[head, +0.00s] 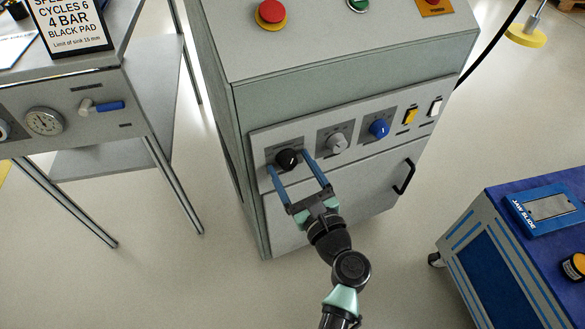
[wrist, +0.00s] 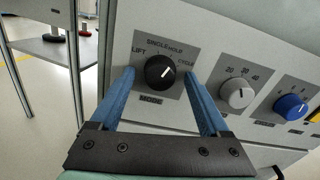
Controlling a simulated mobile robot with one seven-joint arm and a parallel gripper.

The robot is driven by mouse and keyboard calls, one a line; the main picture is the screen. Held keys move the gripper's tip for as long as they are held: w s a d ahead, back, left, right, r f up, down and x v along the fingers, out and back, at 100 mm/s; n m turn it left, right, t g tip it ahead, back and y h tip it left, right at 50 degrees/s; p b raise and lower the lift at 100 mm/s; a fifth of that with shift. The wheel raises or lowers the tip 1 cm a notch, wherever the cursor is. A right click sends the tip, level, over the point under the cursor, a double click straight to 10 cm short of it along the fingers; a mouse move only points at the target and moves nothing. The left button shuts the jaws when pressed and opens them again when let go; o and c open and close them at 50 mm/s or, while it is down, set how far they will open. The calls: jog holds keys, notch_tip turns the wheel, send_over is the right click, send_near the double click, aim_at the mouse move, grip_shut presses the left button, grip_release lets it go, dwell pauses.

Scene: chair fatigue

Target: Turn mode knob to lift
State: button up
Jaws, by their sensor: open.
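The mode knob (head: 287,160) is a round black knob at the left end of the grey cabinet's control panel. In the wrist view the knob (wrist: 160,73) sits on a grey plate marked MODE, with LIFT at the left, SINGLE at the top and CYCLE at the right. Its white pointer line slants up and right, toward the CYCLE side. My gripper (head: 288,161) is open, with one blue finger on each side of the knob. In the wrist view gaps show between the knob and both fingers of my gripper (wrist: 158,74).
Right of the mode knob are a grey knob (head: 337,142), a blue knob (head: 379,129), a yellow switch (head: 410,115) and a white switch (head: 435,107). A black door handle (head: 404,177) sticks out below. A blue-topped cart (head: 480,225) stands at the right.

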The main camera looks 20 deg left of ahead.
grip_shut()
dwell(0.3)
jog(key=shift+n, duration=0.3)
jog(key=n+b, duration=0.1)
jog(key=n, duration=0.2)
jog(key=shift+f+n+b, duration=0.1)
jog(key=shift+n+b, duration=0.2)
jog(key=n+b, duration=0.2)
jog(key=n, duration=0.2)
jog(key=shift+n, duration=0.3)
jog(key=n+b, duration=0.2)
jog(key=n, duration=0.2)
jog(key=shift+d, duration=0.1)
jog(key=shift+n+b, duration=1)
jog(key=shift+n, duration=0.5)
